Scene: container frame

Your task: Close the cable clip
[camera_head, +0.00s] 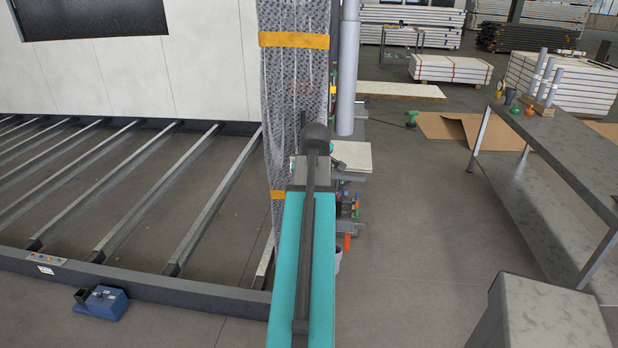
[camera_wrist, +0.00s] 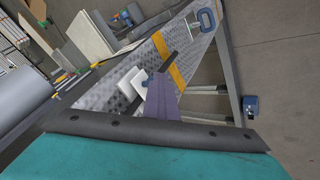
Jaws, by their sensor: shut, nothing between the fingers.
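In the wrist view, a slim purple-grey piece with a dark tip, which I take for my gripper (camera_wrist: 168,62), reaches up in front of the wrapped panel. It looks shut, with nothing visible between its fingers. Two small white pieces (camera_wrist: 138,82) show just left of it; I cannot tell what they are or whether they touch it. I cannot make out the cable clip for certain in either view. In the head view, my teal arm hides the gripper.
A bubble-wrapped panel (camera_head: 284,90) with yellow straps stands behind my arm. A steel frame with parallel bars (camera_head: 155,196) fills the left floor. A blue block (camera_head: 101,302) lies at its front edge. A grey workbench (camera_head: 575,150) stands right. Floor between arm and bench is clear.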

